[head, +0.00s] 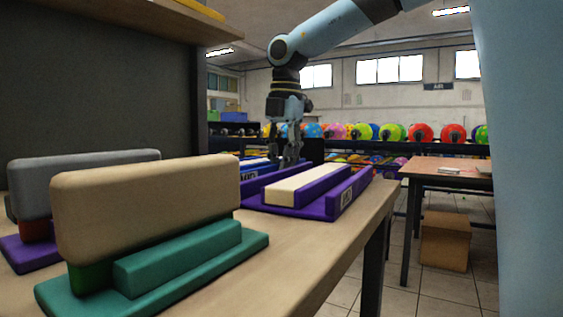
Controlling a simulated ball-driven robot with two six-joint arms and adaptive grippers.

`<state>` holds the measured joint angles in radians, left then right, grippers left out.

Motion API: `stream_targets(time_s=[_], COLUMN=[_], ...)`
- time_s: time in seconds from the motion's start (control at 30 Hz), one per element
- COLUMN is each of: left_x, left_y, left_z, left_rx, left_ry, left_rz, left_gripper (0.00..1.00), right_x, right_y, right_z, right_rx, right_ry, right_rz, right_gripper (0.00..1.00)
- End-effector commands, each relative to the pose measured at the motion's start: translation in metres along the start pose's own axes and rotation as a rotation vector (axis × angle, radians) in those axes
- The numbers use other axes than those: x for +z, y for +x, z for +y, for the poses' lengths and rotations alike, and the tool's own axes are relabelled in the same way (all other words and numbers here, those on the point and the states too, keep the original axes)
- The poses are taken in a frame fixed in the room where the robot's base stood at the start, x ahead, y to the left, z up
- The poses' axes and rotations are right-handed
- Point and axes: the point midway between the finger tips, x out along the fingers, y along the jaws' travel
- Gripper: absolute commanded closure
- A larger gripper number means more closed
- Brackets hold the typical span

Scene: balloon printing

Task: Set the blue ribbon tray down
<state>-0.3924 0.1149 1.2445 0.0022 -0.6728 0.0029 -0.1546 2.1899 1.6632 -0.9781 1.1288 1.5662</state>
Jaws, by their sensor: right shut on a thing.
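The blue ribbon tray (268,169) is on or just above the wooden table, behind the purple tray, with a pale strip along its top. Much of it is hidden by the purple tray, and I cannot tell whether it touches the table. My right gripper (291,158) points down at the tray's far right part, and is shut on it; its fingertips are partly hidden. My left gripper is not in view.
A purple tray (328,204) with a cream strip sits near the table edge (330,252). At the left stand a teal-based stand with a tan block (150,205) and a grey block (85,175). Racks of colored balloons (393,133) and another table (445,166) are behind.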

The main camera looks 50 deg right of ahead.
Motion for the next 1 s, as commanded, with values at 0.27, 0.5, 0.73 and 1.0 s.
stream_targets(time_s=[0.27,0.5,0.73,1.0], left_x=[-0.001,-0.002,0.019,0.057], left_y=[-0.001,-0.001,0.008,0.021], left_z=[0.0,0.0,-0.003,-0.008], left_rx=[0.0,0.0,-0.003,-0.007], left_ry=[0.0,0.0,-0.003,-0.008], left_rz=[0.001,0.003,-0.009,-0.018], left_gripper=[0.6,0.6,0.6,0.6], right_x=[0.0,0.0,0.0,0.0], right_y=[0.0,-0.001,-0.033,-0.093], right_z=[0.0,0.0,0.0,0.0], right_rx=[-0.001,-0.001,0.003,0.003], right_ry=[0.0,0.0,0.0,0.0], right_rz=[0.0,0.0,-0.002,-0.003], right_gripper=[0.78,0.78,0.78,0.78])
